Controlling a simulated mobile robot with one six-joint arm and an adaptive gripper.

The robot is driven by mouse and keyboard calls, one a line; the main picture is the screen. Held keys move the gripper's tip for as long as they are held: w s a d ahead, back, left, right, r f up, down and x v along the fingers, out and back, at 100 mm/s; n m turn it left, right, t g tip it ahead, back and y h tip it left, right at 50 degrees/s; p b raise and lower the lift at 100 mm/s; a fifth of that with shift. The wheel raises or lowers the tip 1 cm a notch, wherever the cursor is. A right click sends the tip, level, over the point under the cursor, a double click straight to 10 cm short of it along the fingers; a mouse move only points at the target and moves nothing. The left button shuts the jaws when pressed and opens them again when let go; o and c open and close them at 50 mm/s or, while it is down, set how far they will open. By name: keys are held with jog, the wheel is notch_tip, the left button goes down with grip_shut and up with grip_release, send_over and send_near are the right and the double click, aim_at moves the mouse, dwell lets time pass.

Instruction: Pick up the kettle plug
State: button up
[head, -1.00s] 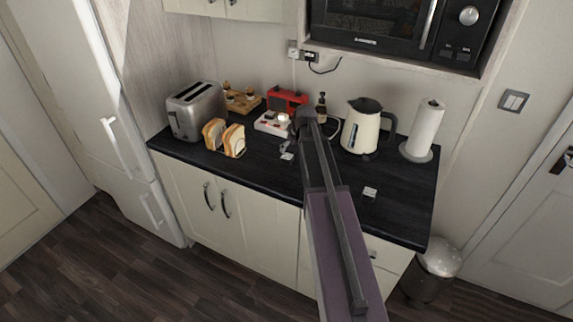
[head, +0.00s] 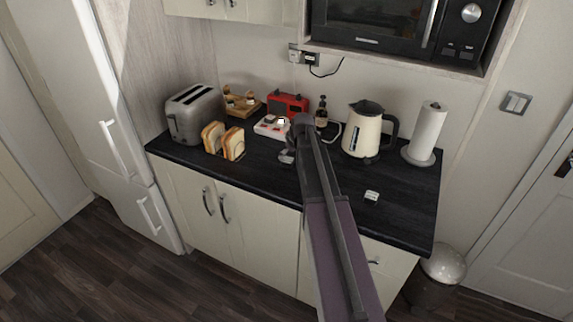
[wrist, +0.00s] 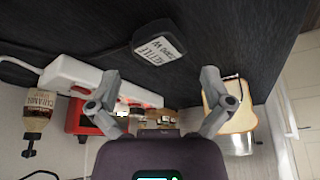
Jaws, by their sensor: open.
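The kettle plug (wrist: 158,47) is a dark block with a white label reading "KETTLE" and a wattage. It lies on the black worktop in the wrist view, just beyond my fingertips and between them. My gripper (wrist: 160,76) is open with nothing between its fingers. In the head view my arm reaches over the worktop, and I cannot clearly make out the plug there. The cream kettle (head: 362,133) with a black handle stands at the right. A white power strip (head: 271,126) lies behind my gripper; it also shows in the wrist view (wrist: 75,72).
Sliced bread (head: 223,140) and a toaster (head: 192,112) stand at the left. A red appliance (head: 288,104), a wooden stand (head: 243,104) and a bottle (head: 321,110) are behind. A paper roll (head: 427,130) stands at the right. A small white-labelled item (head: 371,196) lies on clear worktop.

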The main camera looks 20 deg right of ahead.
aim_at(287, 160)
jog(key=shift+b+x, duration=2.25)
jog(key=shift+x, duration=0.3)
jog(key=c, duration=0.9)
jog(key=shift+o, duration=0.2)
jog(key=shift+r, duration=0.2)
notch_tip(287, 160, up, 3)
jog(key=p, duration=0.4)
jog(key=shift+r, duration=0.25)
jog(key=s+a, duration=0.1)
jog(key=s, duration=0.4)
jog(key=s+a, duration=0.2)
jog(key=s, duration=0.3)
jog(key=s+a+r+p, duration=0.1)
jog(key=s, duration=0.4)
jog(key=shift+a+r, duration=0.1)
jog(key=shift+a, duration=0.05)
jog(key=shift+s, duration=0.15)
jog(key=shift+s, duration=0.1)
